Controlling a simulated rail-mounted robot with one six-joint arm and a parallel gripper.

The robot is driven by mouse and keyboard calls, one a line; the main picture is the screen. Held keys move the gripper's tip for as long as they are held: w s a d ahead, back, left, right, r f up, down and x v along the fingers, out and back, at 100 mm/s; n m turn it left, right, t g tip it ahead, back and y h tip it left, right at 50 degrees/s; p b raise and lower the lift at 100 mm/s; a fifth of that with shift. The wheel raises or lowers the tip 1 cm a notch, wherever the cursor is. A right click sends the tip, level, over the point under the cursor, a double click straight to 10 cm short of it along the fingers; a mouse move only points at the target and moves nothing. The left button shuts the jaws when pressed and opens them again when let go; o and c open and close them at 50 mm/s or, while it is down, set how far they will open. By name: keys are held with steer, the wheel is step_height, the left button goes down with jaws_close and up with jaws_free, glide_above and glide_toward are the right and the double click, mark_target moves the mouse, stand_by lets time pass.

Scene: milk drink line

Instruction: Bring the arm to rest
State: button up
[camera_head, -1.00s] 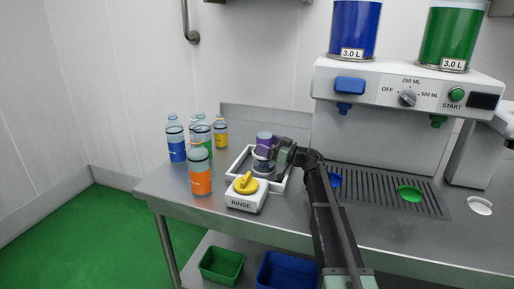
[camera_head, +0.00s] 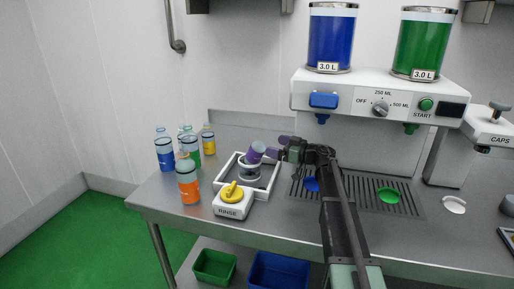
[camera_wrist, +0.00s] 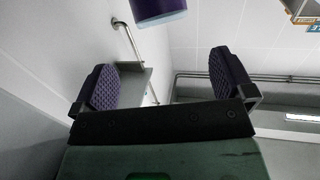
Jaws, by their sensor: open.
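My gripper (camera_head: 277,147) is at the end of my arm, over the right side of the rinse tray on the counter. In the wrist view its two purple-padded jaws (camera_wrist: 168,84) stand wide apart with nothing between them.
The white rinse tray (camera_head: 235,163) has a RINSE box with a yellow knob (camera_head: 233,193) in front. Several bottles, including an orange one (camera_head: 188,185), stand left. The drink dispenser (camera_head: 345,97) stands behind my arm. Green (camera_head: 214,266) and blue (camera_head: 278,272) bins sit below.

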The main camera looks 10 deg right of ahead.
steer(key=s+d+r+m+t+h+p, duration=0.35)
steer(key=m+t+h, duration=0.35)
steer(key=m+h, duration=0.65)
steer(key=s+a+f+g+h+p, duration=0.1)
steer(key=s+a+f+g+h, duration=0.1)
steer(key=s+f+g, duration=0.55)
steer(key=s+a+f+g+h+p, duration=0.1)
steer(key=s+a+f+g+h, duration=0.2)
steer(key=s, duration=0.8)
steer(key=s+a+f+n+g+y, duration=0.1)
steer(key=s+a+n+g+y, duration=0.1)
steer(key=s+a+g, duration=0.2)
steer(key=s+a+f+n+g+y+p, duration=0.1)
steer(key=s+a+f+g+y, duration=0.1)
steer(key=s, duration=0.8)
steer(key=shift+a+f+n+g+y, duration=0.15)
steer(key=shift+a+n+g+y, duration=0.2)
steer(key=shift+a+g, duration=0.6)
steer(key=shift+s, duration=0.15)
steer(key=shift+c, duration=0.6)
steer(key=shift+d, duration=0.1)
steer(key=shift+c, duration=0.2)
